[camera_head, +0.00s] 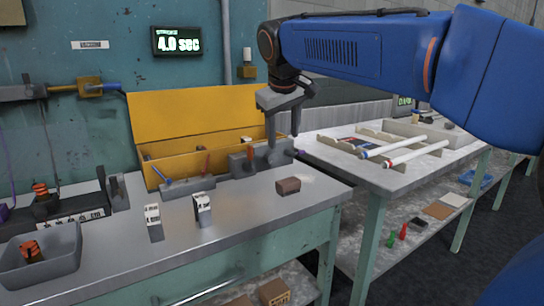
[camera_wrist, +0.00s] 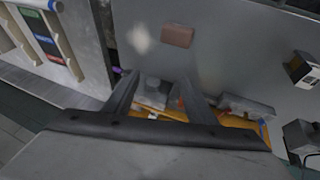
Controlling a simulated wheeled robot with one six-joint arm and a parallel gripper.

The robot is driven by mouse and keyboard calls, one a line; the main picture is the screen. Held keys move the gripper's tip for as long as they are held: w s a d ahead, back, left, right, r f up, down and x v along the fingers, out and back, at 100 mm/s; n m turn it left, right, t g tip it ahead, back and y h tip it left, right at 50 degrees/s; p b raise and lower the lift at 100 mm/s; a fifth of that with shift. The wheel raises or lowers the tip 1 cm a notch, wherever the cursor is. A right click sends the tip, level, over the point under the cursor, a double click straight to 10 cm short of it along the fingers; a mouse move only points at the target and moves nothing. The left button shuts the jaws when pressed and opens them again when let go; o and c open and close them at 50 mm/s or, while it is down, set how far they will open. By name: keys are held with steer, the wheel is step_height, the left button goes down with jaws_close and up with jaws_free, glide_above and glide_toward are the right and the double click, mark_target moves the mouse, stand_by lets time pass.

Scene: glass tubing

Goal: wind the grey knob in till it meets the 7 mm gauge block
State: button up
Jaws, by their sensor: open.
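My gripper (camera_head: 284,138) is open and points down above the back of the steel bench. In the wrist view its two fingers (camera_wrist: 160,82) stand apart, with a grey fixture (camera_wrist: 150,98) showing between them. A rounded grey top on that fixture may be the grey knob; it is too small to be sure. In the head view the grey fixture (camera_head: 275,156) is partly behind the fingers. Two small pale blocks with dark marks, one at left (camera_head: 152,215) and one at right (camera_head: 202,203), stand at the front. I cannot tell which piece is the 7 mm gauge block.
A yellow open box (camera_head: 190,113) stands behind the fixtures. Other grey fixtures (camera_head: 187,187) with blue and red handles line its front. A brown block (camera_head: 288,186) lies near the bench's right edge. A grey bin (camera_head: 40,258) is front left. A second table (camera_head: 395,178) holds white tubes.

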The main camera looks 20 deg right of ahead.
steer(key=w+a+r, duration=0.3)
steer(key=w+r, duration=0.1)
steer(key=w, duration=0.2)
glide_toward(271, 154)
steer(key=shift+n+t+h, duration=0.3)
steer(key=shift+h, duration=0.1)
steer(key=x, duration=1)
steer(key=shift+a+f, duration=0.25)
steer(key=shift+a, duration=0.05)
steer(key=c, duration=1)
steer(key=shift+d, duration=0.1)
steer(key=shift+c, duration=0.2)
